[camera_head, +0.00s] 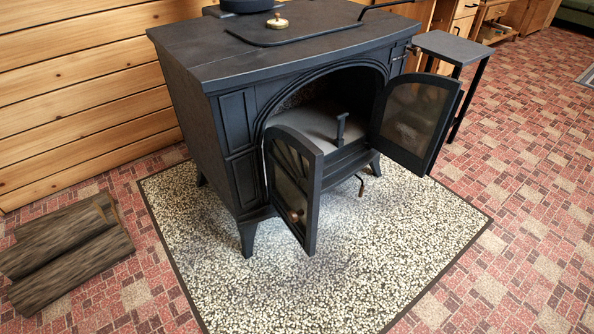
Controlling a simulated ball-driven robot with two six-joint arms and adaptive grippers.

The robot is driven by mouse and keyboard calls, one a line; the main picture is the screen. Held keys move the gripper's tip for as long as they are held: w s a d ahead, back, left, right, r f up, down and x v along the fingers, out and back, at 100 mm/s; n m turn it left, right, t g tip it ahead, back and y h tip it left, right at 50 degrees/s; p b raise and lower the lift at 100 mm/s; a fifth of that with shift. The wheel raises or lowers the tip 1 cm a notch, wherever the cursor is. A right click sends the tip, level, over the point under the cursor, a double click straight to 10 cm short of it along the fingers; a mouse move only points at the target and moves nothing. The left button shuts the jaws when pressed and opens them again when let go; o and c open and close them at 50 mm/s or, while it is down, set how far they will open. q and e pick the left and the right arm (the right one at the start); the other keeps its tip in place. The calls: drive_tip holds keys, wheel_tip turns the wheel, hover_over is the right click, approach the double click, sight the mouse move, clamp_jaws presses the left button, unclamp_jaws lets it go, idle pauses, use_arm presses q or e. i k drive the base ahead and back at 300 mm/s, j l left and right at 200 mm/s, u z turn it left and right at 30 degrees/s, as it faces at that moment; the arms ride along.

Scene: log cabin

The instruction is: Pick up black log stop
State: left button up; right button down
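What looks like the black log stop (341,129) is a small dark upright post with a short crosspiece on top. It stands at the front lip of the opening of the black wood stove (225,125). Both stove doors are open: the left door (294,188) swings out toward the front, and the right door (416,119) swings out to the right. The post shows between them, with nothing touching it. Neither of my grippers is in view.
Split logs (70,262) lie on the red brick floor (545,215) at left. The stove stands on a speckled hearth pad (400,240), clear in front. A small dark side table (453,46) stands behind the right door. A wooden wall (80,80) is at left.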

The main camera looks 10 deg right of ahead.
sight(340, 118)
drive_tip(key=i+l+u, duration=0.15)
drive_tip(key=i, duration=0.35)
drive_tip(key=i+l+u, duration=0.15)
drive_tip(key=i+l, duration=0.15)
drive_tip(key=i, duration=0.2)
drive_tip(key=i+l+u, duration=0.15)
drive_tip(key=i+l, duration=0.15)
drive_tip(key=i, duration=0.2)
